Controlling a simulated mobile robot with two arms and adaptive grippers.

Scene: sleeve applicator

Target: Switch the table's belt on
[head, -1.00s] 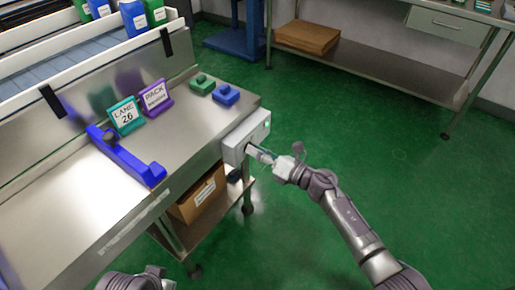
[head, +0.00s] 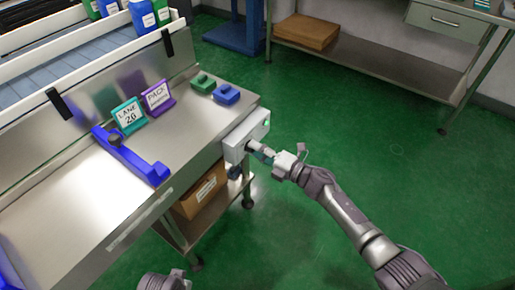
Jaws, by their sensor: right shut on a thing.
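The belt (head: 50,78) runs along the raised back of the steel table (head: 70,205) at the left. A light grey switch box (head: 235,149) is fixed to the table's right end, with a small green spot near its far top corner. My right gripper (head: 256,149) is at the face of this box, shut on the dark switch knob there. The fingers hide most of the knob, so its angle cannot be read. A part of my left arm shows at the bottom edge, but its gripper is out of the picture.
On the table are a blue bracket (head: 137,162), a teal sign (head: 128,115), a purple sign (head: 157,96), and green (head: 203,84) and blue (head: 226,95) blocks. A cardboard box (head: 203,190) sits on the lower shelf. Green floor at the right is clear.

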